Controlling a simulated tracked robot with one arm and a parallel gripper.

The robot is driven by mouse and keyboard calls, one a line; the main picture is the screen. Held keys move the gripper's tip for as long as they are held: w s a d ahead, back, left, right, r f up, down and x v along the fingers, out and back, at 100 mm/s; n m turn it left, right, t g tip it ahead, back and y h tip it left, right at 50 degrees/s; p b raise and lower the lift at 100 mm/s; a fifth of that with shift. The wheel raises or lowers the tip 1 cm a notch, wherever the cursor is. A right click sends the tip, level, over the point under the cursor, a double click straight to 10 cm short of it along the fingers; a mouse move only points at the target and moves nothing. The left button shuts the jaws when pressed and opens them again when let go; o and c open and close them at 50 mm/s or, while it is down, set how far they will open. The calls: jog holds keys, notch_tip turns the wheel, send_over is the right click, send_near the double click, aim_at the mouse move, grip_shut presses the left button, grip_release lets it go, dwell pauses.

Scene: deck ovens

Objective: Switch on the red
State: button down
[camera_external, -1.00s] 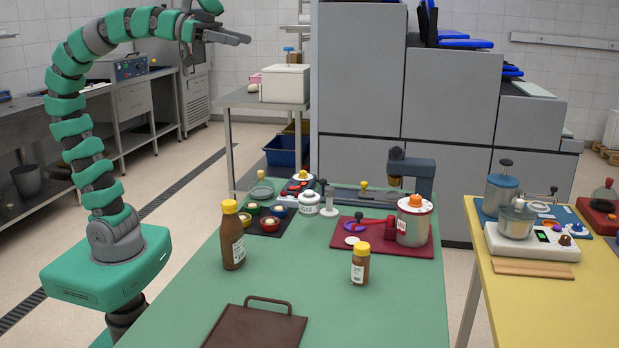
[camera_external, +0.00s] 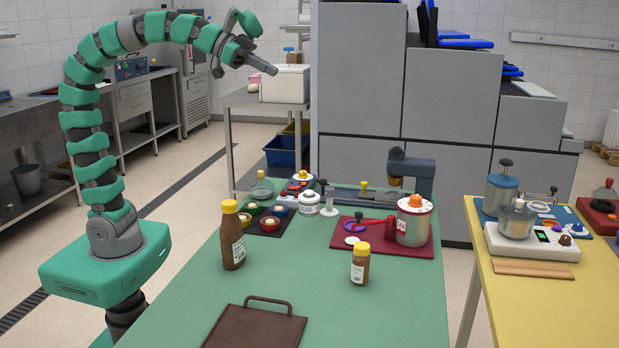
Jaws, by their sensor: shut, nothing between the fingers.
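A dark board (camera_external: 252,227) on the green table carries several round pieces with pale domed tops, in different colours. The red one (camera_external: 270,226) is at its front right, with a blue one (camera_external: 279,212) behind it, a green one (camera_external: 253,208) at the back left and a yellow one (camera_external: 245,218) at the left. Whether any is lit or pressed I cannot tell. My gripper (camera_external: 272,70) is shut and empty, high in the air above and behind the board, pointing right and slightly down, in front of the white box.
The green table (camera_external: 310,275) also holds a tall brown bottle (camera_external: 232,242), a small jar (camera_external: 360,267), a brown tray (camera_external: 255,328) and a dark red board (camera_external: 420,248) with a canister (camera_external: 414,226). A white box (camera_external: 285,84) stands behind. The table's middle is clear.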

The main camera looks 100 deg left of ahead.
jog(key=w+a+f+g+p, duration=0.15)
jog(key=a+f+g, duration=0.25)
jog(key=a+f, duration=0.85)
jog(key=g+h+p, duration=0.1)
jog(key=g+p, duration=0.1)
jog(key=g, duration=0.2)
send_over(298, 187)
jog(key=s, duration=0.6)
notch_tip(298, 187, down, 14)
jog(key=shift+a, duration=0.2)
jog(key=shift+f, duration=0.1)
jog(key=b+x, duration=0.2)
jog(key=x, duration=1.1)
jog(key=shift+f, duration=0.4)
